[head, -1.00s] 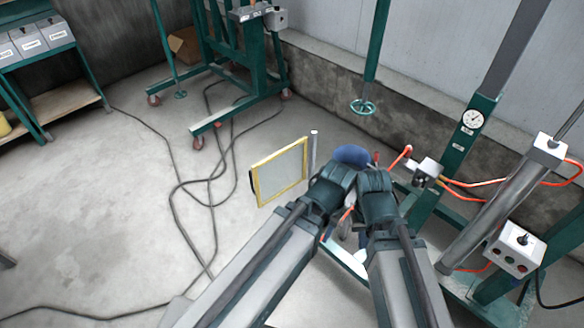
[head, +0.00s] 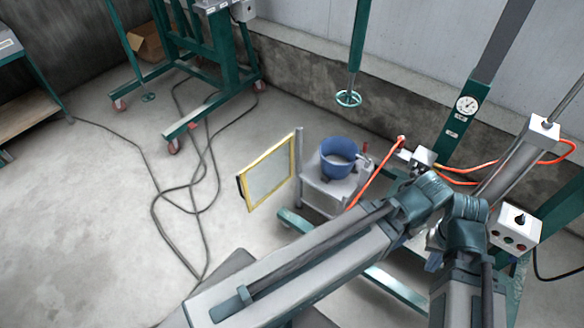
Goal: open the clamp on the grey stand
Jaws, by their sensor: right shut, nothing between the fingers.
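The grey stand (head: 325,195) is in the middle of the head view, with a blue pot (head: 338,157) on it. A small grey fitting with a red upright part (head: 365,150) is at the pot's right side; it may be the clamp, but it is too small to tell whether it is open. My right gripper (head: 432,244) shows only in part, behind and between my arm links, to the right of and nearer than the stand. It is shut and empty, apart from the stand. My left gripper is not in view.
A yellow-framed panel (head: 270,172) stands left of the stand. A green post with a handwheel (head: 348,98) stands behind. Dark cables (head: 190,190) cross the open floor at left.

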